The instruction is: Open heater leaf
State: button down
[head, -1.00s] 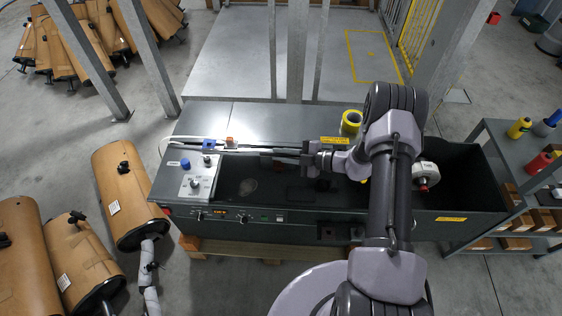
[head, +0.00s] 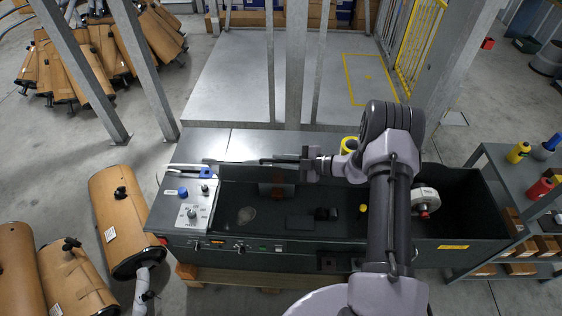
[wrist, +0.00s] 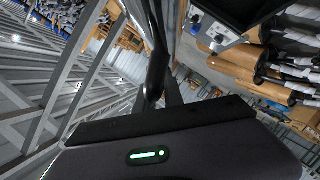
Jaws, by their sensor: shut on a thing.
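The bench machine (head: 330,264) is a dark green box with an open trough, a grey control plate with a blue knob and a row of switches. A dark upright panel (head: 240,174), which looks like the heater leaf, stands along the trough's back edge; a dim reddish patch (head: 278,191) shows just below it. My gripper (head: 305,164) is above the trough's back edge, shut on a thin dark bar (head: 276,161) that points left. In the wrist view the dark bar (wrist: 154,40) rises from the fingers. Where the bar joins the panel is unclear.
Yellow tape (head: 350,144) lies behind my arm. A white round fitting (head: 424,201) is at the trough's right.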

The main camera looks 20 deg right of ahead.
jog(key=c, duration=1.5)
grip_release()
jog(key=shift+o, duration=0.2)
jog(key=p+v, duration=0.1)
jog(key=v, duration=1.6)
jog(key=shift+d+p, duration=0.2)
jog(key=shift+p, duration=0.2)
